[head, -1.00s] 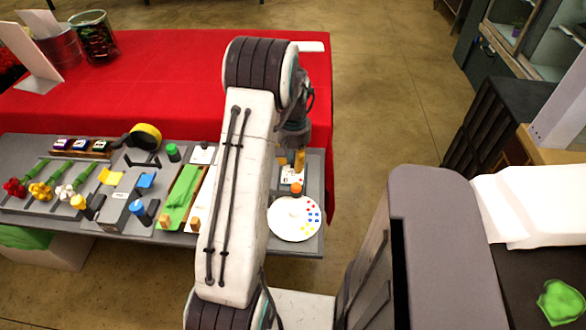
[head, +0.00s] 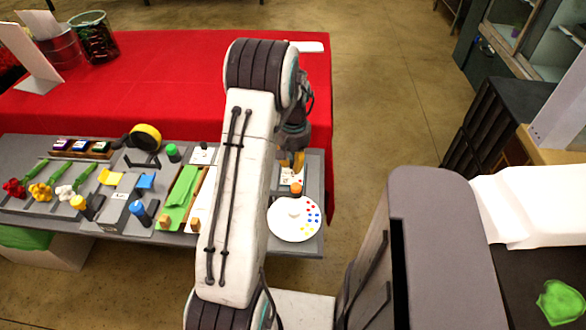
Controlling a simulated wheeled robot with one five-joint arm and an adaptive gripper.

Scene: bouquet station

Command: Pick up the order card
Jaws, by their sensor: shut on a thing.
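The order card seems to be the small white card with coloured marks (head: 289,178), on the right part of the grey work table. My gripper (head: 297,166) is at the card's far edge, with its yellow-orange fingers drawn together. It is shut on what appears to be this card. My arm covers the area to the left, and the exact contact is too small to make out. The card appears still low at the table top; I cannot tell whether it is clear of it.
A white round palette with coloured dots (head: 309,226) and an orange-capped item (head: 296,189) lie just in front of the card. Flowers, a tape roll (head: 145,136) and green sheets (head: 181,195) fill the left. A red-covered table (head: 170,80) stands behind.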

